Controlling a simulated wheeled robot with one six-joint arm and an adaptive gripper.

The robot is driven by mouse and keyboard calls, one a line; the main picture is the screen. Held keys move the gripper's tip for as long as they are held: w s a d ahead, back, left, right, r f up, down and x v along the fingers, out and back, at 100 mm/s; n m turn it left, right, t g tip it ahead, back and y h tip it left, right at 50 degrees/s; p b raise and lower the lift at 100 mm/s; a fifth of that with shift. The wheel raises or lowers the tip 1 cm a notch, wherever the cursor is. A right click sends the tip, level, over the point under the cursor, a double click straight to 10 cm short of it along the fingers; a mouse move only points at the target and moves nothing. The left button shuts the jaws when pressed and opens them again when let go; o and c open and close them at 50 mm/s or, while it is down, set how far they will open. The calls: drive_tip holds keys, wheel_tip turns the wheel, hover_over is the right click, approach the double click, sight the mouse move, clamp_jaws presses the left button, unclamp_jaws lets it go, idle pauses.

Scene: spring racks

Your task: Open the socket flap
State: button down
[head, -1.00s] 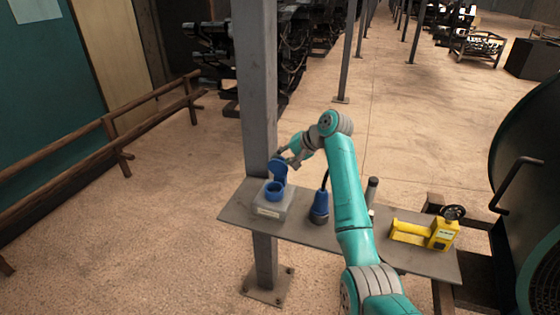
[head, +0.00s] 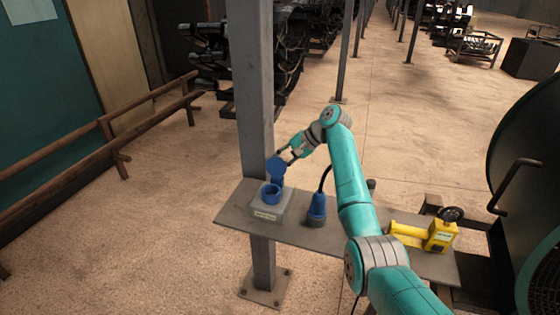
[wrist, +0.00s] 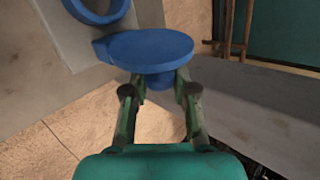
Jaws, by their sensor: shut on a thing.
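The socket is a grey box (head: 268,213) on the shelf with a blue ring-shaped mouth (head: 271,193). Its round blue flap (head: 276,168) stands raised at the back of the mouth, so the mouth is uncovered. In the wrist view the flap (wrist: 150,47) lies across the top middle, beside part of the blue ring (wrist: 98,14). My gripper (head: 287,157) is at the upper right of the flap. In the wrist view my gripper (wrist: 158,92) is shut on the flap, with a short blue stub below the disc between its fingers.
A grey post (head: 257,110) rises just behind the socket. A blue plug (head: 317,207) with a black cable stands to the right on the shelf (head: 330,236). A yellow tool (head: 425,235) lies farther right. A dark round machine is at the right edge.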

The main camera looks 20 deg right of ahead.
drive_tip(key=c, duration=0.9)
unclamp_jaws()
drive_tip(key=shift+f, duration=0.1)
drive_tip(key=v, duration=1.2)
